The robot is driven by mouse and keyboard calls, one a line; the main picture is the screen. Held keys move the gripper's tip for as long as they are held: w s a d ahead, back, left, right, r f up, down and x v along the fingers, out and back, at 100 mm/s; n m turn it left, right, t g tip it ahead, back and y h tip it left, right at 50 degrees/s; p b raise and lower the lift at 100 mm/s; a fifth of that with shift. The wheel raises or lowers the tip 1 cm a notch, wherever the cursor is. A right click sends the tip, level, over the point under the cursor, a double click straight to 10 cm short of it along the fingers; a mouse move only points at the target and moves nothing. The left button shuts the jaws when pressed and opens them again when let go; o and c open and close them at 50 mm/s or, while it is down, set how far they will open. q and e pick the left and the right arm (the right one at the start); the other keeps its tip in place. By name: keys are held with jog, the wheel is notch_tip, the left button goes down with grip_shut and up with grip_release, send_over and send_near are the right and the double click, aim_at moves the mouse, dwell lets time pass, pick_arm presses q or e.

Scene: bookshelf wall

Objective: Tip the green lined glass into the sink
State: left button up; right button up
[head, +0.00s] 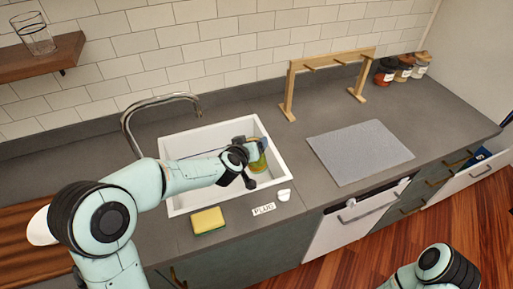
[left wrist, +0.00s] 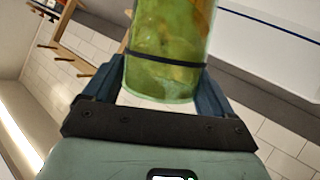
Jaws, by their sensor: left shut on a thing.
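My left gripper (head: 257,147) is over the right part of the white sink (head: 190,198). It is shut on the green glass (head: 259,164). In the left wrist view the glass (left wrist: 163,78) sits between the two blue fingers, with a dark line around it and yellow-green and orange tones. Its rim is cut off at the top of that view, and its exact tilt is hard to tell. My right gripper is not in view; only part of my right arm shows at the bottom right of the head view.
A curved tap (head: 160,101) stands behind the sink. A yellow-green sponge (head: 208,221), a "PLUG" label (head: 264,209) and a small white item (head: 284,195) lie in front. A grey mat (head: 360,152), wooden rack (head: 330,66) and jars (head: 404,68) are right. A clear glass (head: 34,34) is on the shelf.

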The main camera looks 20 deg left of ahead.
pick_arm(q)
jog(key=shift+n+g+h, duration=0.6)
jog(key=shift+n+h, duration=0.3)
jog(key=a+f+b, duration=0.1)
jog(key=w+a+f+b, duration=0.1)
jog(key=a+f, duration=0.1)
jog(key=shift+w+a+f+n+h, duration=0.3)
jog(key=shift+f+h, duration=0.1)
jog(key=shift+f, duration=0.1)
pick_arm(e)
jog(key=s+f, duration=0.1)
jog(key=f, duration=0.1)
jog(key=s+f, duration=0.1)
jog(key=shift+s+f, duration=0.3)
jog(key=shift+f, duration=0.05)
pick_arm(q)
jog(key=shift+b, duration=0.3)
jog(key=shift+w+a+f+n+g+h+b, duration=0.15)
jog(key=shift+a+f+n+g+h+b, duration=0.35)
jog(key=shift+f+n+h, duration=0.35)
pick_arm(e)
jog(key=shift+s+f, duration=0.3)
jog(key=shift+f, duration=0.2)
pick_arm(q)
jog(key=shift+a, duration=0.15)
